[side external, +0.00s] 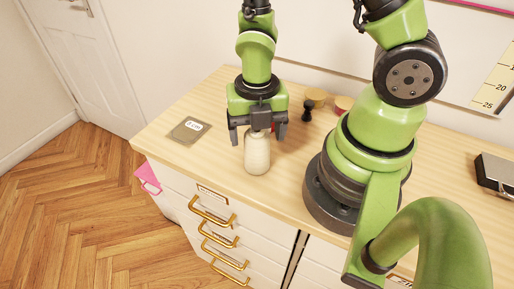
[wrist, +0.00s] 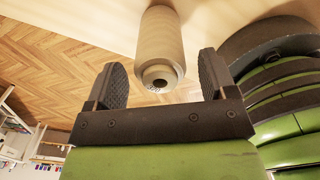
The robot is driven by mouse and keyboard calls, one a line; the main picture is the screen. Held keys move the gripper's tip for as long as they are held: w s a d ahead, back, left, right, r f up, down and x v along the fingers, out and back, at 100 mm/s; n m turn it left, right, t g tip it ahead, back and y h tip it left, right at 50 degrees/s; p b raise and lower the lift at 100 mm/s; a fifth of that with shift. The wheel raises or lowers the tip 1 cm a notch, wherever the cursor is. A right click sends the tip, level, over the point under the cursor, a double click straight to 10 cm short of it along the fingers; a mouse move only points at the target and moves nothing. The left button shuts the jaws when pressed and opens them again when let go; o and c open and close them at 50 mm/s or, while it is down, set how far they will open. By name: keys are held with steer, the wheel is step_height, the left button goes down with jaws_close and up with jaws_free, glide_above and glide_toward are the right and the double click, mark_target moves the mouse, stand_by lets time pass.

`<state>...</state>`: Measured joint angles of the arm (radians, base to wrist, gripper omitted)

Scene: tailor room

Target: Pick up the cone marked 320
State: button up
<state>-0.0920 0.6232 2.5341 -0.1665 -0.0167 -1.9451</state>
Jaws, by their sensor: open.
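The gripper is open and holds nothing.
A grey flat piece with a white label (side external: 187,131) lies left of the cone. A dark knobbed object (side external: 308,110), a tan round piece (side external: 317,97) and a red-sided round piece (side external: 343,104) stand behind. Pink cloth (side external: 147,178) hangs at the left corner. My base is close on the right.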

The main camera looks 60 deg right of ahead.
steer(key=c, duration=1.3)
steer(key=shift+r, duration=0.2)
